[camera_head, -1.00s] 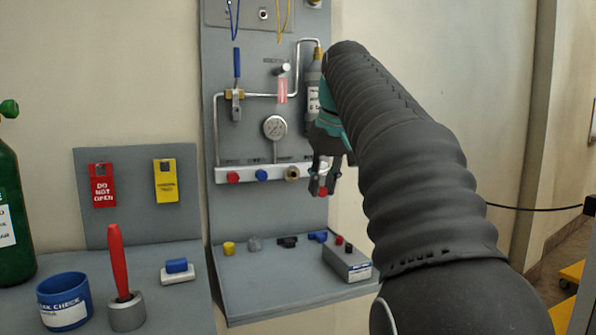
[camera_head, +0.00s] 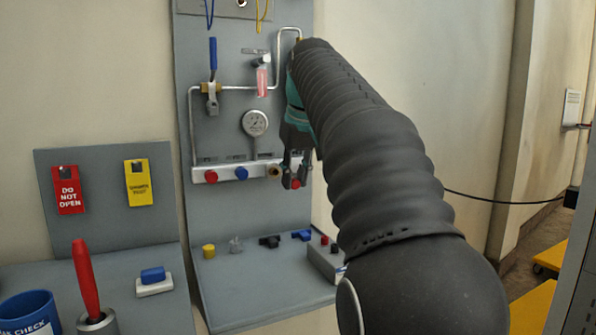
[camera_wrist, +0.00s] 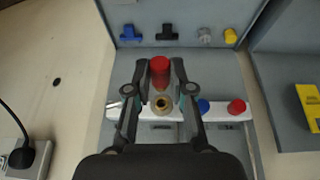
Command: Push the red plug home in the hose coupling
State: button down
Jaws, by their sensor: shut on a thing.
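My gripper (camera_head: 296,176) is shut on a red plug (camera_wrist: 160,72), held between its two fingertips in the wrist view. The red plug also shows in the head view (camera_head: 295,184), below the gripper. An open brass coupling (camera_wrist: 162,104) on the white rail shows between my fingers in the wrist view; its bore is empty. In the head view the coupling (camera_head: 274,170) is just left of and a little above the held plug. Plug and coupling look apart; the depth between them is hard to tell.
The white rail (camera_head: 222,174) also bears a red cap (camera_head: 211,176) and a blue cap (camera_head: 241,173). A gauge (camera_head: 255,123) and a blue-handled valve (camera_head: 213,65) are above. Small coloured parts and a grey box (camera_head: 325,262) lie on the shelf (camera_head: 235,290) below.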

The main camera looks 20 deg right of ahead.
jog(key=shift+w+r+p, duration=0.15)
jog(key=shift+w+p, duration=1.05)
jog(key=shift+w, duration=0.85)
jog(key=shift+p, duration=0.75)
jog(key=shift+w, duration=1.45)
dwell(0.5)
jog(key=c, duration=0.9)
grip_release()
jog(key=shift+c, duration=0.2)
